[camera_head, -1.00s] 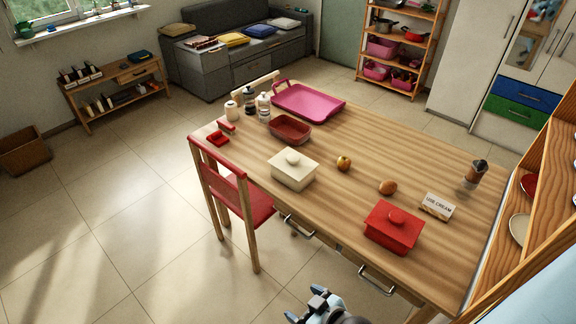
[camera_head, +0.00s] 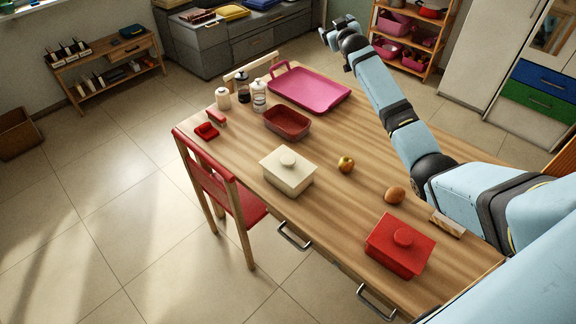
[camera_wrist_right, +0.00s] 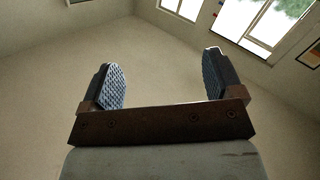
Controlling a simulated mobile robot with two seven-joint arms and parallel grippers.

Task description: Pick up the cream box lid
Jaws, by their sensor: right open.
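The cream box (camera_head: 287,182) stands on the wooden table near its front edge, left of the middle. Its cream lid (camera_head: 278,160), with a round knob on top, sits on the box. My right arm comes in from the right, over the table's right side. My right gripper (camera_head: 332,27) is raised far beyond the box, past the table's far side in the head view. In the right wrist view its two ridged fingers (camera_wrist_right: 162,75) are spread apart with nothing between them; only wall and windows show behind. My left gripper is not in view.
A red lidded box (camera_head: 392,252), an orange-brown bun (camera_head: 394,195) and an apple (camera_head: 346,164) stand right of the cream box. A reddish dish (camera_head: 288,122) and a pink tray (camera_head: 308,90) lie behind it. A red chair (camera_head: 222,192) stands at the front left.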

